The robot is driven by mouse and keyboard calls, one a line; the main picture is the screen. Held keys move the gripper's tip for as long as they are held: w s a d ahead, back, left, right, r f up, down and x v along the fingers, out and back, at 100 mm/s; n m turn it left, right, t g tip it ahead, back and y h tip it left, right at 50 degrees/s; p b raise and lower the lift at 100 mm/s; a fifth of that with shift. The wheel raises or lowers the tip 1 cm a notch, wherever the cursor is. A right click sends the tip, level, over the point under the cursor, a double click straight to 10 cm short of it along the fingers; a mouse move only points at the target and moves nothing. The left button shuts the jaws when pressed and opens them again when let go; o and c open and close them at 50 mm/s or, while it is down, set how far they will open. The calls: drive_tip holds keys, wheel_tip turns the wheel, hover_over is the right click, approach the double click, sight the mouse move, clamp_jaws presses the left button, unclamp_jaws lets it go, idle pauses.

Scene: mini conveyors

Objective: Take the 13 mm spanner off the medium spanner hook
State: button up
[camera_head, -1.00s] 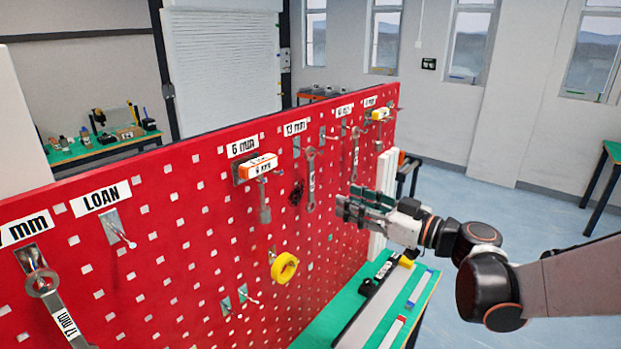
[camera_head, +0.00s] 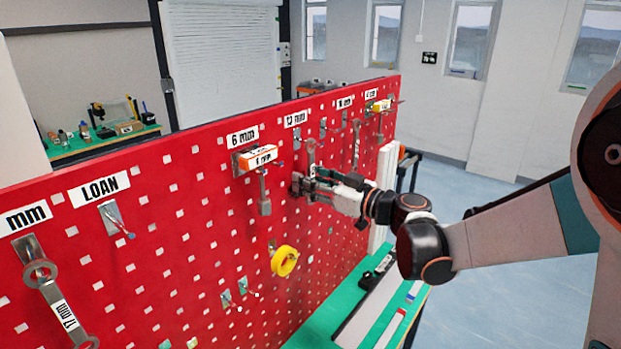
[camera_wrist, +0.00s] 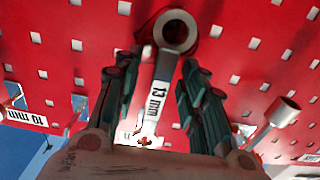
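The 13 mm spanner (camera_head: 311,155) hangs on the red pegboard below the 13 mm label (camera_head: 296,119); my gripper hides its lower part in the head view. In the wrist view the spanner (camera_wrist: 161,75) shows its ring end and a white 13 mm tag. My gripper (camera_head: 303,187) is at the lower part of the spanner. In the wrist view my gripper's (camera_wrist: 160,68) two dark fingers stand on either side of the shaft, apart, with a gap visible at least on the left. The medium spanner hook is mostly hidden behind the spanner.
A spanner with an orange-and-white block (camera_head: 259,157) hangs left, close to my gripper. Another spanner (camera_head: 356,145) hangs right. A yellow tape roll (camera_head: 284,261) hangs lower down. A green-topped bench (camera_head: 325,322) lies below. The LOAN hook (camera_head: 116,220) is empty.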

clamp_jaws()
drive_tip(key=shift+r, duration=0.2)
